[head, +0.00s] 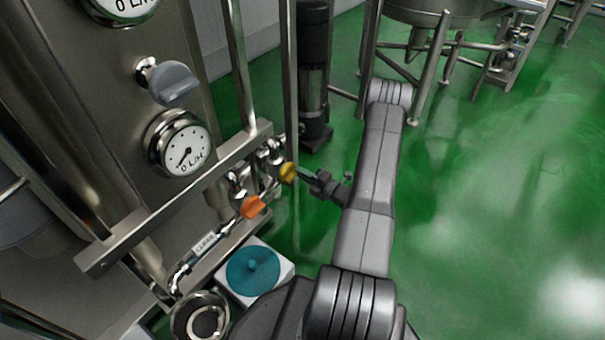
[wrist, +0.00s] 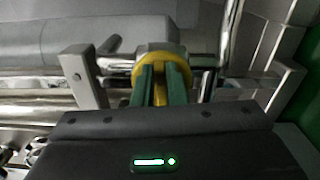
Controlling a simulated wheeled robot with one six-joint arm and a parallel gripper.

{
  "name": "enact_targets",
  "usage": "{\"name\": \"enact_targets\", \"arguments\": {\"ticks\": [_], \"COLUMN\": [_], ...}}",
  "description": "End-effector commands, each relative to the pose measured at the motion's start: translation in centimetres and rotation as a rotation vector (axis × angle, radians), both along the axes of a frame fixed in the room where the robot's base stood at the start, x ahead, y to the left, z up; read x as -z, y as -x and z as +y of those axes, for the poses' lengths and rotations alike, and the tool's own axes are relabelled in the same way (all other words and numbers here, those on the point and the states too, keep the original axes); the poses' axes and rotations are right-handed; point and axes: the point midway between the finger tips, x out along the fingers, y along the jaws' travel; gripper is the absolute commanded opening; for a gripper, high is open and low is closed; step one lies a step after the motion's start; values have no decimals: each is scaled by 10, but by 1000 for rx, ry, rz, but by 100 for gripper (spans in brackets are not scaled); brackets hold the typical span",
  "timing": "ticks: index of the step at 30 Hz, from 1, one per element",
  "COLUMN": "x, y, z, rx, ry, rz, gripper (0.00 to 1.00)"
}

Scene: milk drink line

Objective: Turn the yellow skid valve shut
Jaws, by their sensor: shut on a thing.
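The yellow skid valve (head: 288,172) sits on the pipework at the right end of the skid's lower rail in the head view. In the wrist view its yellow round handle (wrist: 137,63) is close ahead, with a raised yellow grip bar between my fingers. My gripper (head: 303,174) reaches it from the right. In the wrist view, the two green fingers of my gripper (wrist: 161,84) are shut on the handle's bar. The fingers hide part of the handle, and I cannot tell its exact turn angle.
An orange valve handle (head: 253,206) is close by, left of and below the yellow one. A dial gauge (head: 184,144) and a grey knob (head: 174,83) are on the steel panel. A white box with a teal disc (head: 252,270) stands below. Green floor (head: 500,220) is open at the right.

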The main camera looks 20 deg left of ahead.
Motion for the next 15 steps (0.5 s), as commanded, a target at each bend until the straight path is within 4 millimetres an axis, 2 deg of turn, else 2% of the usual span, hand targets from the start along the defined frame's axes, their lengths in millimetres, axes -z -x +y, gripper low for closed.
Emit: {"name": "enact_targets", "arguments": {"ticks": [15], "x": [3], "y": [0], "z": [0], "rx": [1], "ry": [-34], "rz": [100], "gripper": [0]}}
